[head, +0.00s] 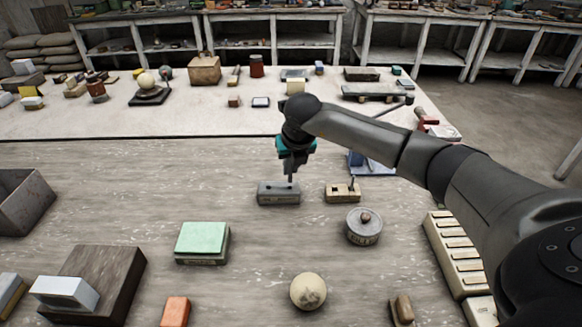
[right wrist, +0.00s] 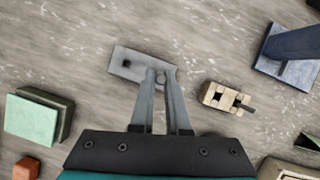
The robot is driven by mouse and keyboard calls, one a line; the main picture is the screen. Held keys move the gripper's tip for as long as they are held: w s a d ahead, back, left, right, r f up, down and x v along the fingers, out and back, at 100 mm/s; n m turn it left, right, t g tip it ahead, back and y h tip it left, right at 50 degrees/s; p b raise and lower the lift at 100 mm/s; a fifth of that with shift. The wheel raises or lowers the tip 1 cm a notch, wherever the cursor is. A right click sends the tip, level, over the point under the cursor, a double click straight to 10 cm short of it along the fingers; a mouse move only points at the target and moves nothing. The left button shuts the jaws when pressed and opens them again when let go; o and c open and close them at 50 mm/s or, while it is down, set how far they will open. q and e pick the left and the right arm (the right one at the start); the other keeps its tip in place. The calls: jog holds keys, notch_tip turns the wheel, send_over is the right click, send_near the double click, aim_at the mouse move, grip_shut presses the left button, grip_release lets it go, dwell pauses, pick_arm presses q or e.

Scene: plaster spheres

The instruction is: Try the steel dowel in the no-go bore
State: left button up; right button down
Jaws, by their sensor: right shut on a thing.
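The grey gauge block (head: 277,197) lies on the table; in the right wrist view the block (right wrist: 130,73) shows one open dark bore near its left end. My right gripper (head: 290,175) points down over the block's right part, its fingers shut on the small steel dowel (right wrist: 160,77). The dowel's lower end meets the block's right part in the picture; I cannot tell whether it is in a bore or just above. The fingers hide that part. Which bore is the no-go one cannot be read. My left gripper is out of view.
Right of the block stand a small wooden holder (head: 341,197) with a dark peg, a round grey weight (head: 363,232) and a blue stand (head: 375,168). A plaster sphere (head: 308,291) and a green-topped block (head: 202,240) lie nearer. Table left of the block is clear.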

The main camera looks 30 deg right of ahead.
notch_tip(320, 180, up, 3)
jog(key=shift+p, duration=0.95)
